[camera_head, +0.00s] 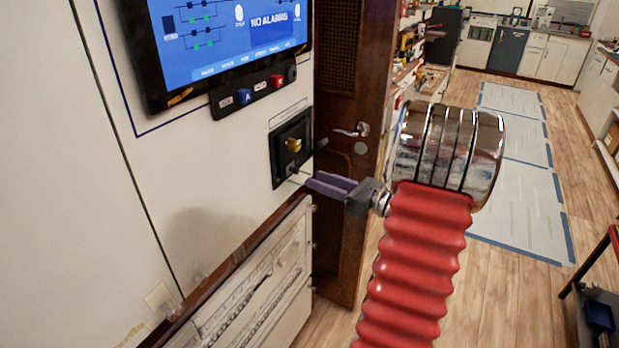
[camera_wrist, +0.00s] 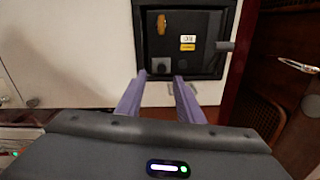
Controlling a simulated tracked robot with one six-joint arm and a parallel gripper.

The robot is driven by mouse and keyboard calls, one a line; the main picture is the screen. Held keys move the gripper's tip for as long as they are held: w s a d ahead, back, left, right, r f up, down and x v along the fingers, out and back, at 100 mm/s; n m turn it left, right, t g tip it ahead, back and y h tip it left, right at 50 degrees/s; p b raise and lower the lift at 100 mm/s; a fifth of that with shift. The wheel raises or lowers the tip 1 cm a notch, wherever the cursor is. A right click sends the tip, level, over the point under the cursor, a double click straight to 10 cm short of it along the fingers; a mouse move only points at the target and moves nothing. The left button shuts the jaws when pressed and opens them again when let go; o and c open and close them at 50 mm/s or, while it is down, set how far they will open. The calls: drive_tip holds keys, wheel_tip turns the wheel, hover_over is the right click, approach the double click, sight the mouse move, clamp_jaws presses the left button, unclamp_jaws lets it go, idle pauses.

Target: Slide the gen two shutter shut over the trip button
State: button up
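A black square breaker unit (camera_head: 290,147) is set in the white panel, with a gold knob (camera_head: 293,145) on its front. In the wrist view, the unit (camera_wrist: 202,65) shows the gold knob (camera_wrist: 161,22) at upper left, small white and yellow labels, a dark round button-like part (camera_wrist: 162,65) at lower left and a grey lever (camera_wrist: 224,46) sticking out at right. I cannot tell which part is the shutter or the trip button. My gripper (camera_head: 309,180), with purple fingers, is just below the unit. In the wrist view, the fingertips (camera_wrist: 160,75) are apart and empty, overlapping the unit's lower edge.
A screen (camera_head: 230,40) reading "NO ALARMS" hangs above, with a control strip (camera_head: 258,88) of blue and red controls under it. A hinged panel or cabinet front (camera_head: 260,280) juts out below my gripper. A brown door (camera_head: 345,160) with a handle stands right.

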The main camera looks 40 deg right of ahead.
drive_tip(key=v, duration=0.7)
idle(0.6)
drive_tip(key=s+a+f+n+g+y, duration=0.2)
drive_tip(key=s+a+f+n+g, duration=0.1)
drive_tip(key=a+f+n+g, duration=0.4)
drive_tip(key=s+a+f+n+g, duration=0.25)
drive_tip(key=a+n+g, duration=0.45)
drive_tip(key=a+n, duration=0.45)
drive_tip(key=s+a+r+n+t+h, duration=0.1)
drive_tip(key=a+r+n+h, duration=0.2)
drive_tip(key=a+r+n, duration=0.3)
drive_tip(key=s+a+r+n+t+h, duration=0.1)
drive_tip(key=a+r+n+h, duration=0.2)
drive_tip(key=a+r+n, duration=0.4)
drive_tip(key=a+n, duration=0.3)
drive_tip(key=a, duration=0.5)
drive_tip(key=shift+a+n, duration=0.25)
drive_tip(key=shift+n, duration=0.1)
